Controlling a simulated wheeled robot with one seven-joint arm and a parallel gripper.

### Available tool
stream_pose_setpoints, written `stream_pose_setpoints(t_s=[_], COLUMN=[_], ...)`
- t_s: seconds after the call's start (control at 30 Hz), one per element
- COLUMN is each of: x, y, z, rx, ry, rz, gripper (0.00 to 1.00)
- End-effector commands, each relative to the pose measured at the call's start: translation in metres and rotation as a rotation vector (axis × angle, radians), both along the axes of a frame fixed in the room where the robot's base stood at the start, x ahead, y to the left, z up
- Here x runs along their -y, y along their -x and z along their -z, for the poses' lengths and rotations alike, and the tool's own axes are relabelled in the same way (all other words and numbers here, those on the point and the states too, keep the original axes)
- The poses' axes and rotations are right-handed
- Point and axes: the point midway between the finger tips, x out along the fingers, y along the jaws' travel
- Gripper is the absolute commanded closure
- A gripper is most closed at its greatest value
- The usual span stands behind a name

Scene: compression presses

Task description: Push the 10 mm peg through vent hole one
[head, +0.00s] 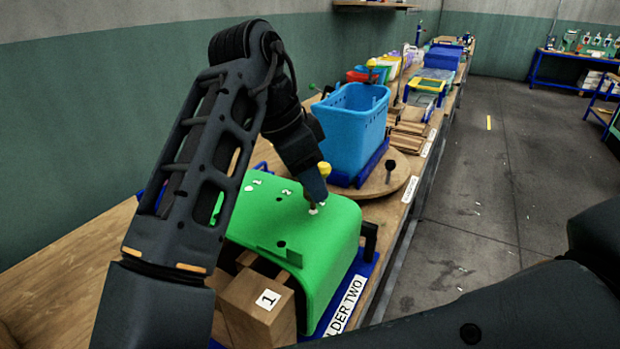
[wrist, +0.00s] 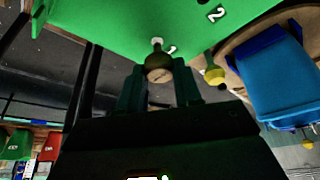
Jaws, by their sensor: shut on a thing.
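A green curved cover (head: 330,245) with several dark holes and number labels sits over wooden blocks; it also shows in the wrist view (wrist: 110,22). My gripper (head: 316,200) points down at the cover's top near its far right edge. It is shut on a peg with a brown round head, seen in the wrist view (wrist: 159,70). The peg's pale shank is beside the label 1 (wrist: 172,50) at the cover. Whether its tip is inside the hole cannot be told. A yellow-knobbed piece (head: 324,168) is just behind my gripper.
A blue tub (head: 352,125) stands behind on a wooden disc (head: 398,180), with a black knob (head: 391,166) nearby. A wooden block labelled 1 (head: 255,308) protrudes at the cover's front. A blue base marked HOLDER TWO (head: 362,275) lies at the bench edge.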

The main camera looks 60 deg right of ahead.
Motion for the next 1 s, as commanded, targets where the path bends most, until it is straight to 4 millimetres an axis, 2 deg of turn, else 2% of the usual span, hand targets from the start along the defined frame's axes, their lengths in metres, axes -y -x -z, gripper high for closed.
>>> stream_pose_setpoints(t_s=[1.0], x=[0.0], y=[0.0], z=[0.0061], rx=[0.0], ry=[0.0], rz=[0.0], gripper=[0.88])
